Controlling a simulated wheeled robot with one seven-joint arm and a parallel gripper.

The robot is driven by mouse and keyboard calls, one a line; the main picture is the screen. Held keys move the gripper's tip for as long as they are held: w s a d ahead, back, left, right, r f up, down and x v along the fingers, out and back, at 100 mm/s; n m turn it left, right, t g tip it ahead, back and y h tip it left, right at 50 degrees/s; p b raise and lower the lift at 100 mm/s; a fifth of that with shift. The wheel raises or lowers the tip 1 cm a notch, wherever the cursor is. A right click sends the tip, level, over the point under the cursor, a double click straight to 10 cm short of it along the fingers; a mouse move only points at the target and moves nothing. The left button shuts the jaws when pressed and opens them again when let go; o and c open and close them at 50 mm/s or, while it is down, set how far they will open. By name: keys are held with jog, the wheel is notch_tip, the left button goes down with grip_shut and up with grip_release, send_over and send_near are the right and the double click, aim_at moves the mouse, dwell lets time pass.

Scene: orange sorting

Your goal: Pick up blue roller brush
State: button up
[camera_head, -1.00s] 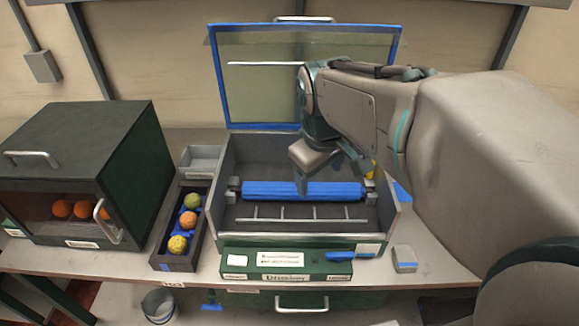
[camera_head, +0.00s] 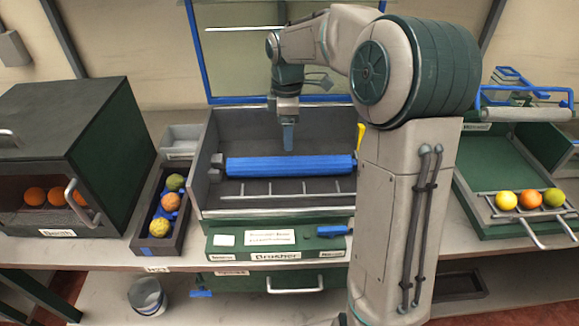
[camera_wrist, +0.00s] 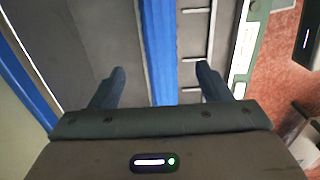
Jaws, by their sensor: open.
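The blue roller brush (camera_head: 290,166) lies across the inside of the open grey brusher box (camera_head: 200,190), between mounts at its sides. In the head view my gripper (camera_head: 288,138) points down into the box, behind and above the roller's middle. In the wrist view the roller (camera_wrist: 162,50) runs lengthwise between my two open fingers (camera_wrist: 160,88). The fingers appear apart from it, and nothing is held. My arm hides the box's right end in the head view.
The box's blue-framed lid (camera_head: 208,60) stands open behind. A dark tray (camera_head: 143,228) with several balls and a green-black cabinet (camera_head: 75,130) stand left. A green tray (camera_head: 500,232) with fruit stands right. A metal rack (camera_head: 285,190) lies in front of the roller.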

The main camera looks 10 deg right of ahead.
aim_at(289, 159)
jog(key=f, duration=1)
jog(key=shift+d+f+p, duration=0.2)
jog(key=shift+f+p, duration=0.05)
jog(key=shift+p, duration=0.1)
jog(key=c, duration=1)
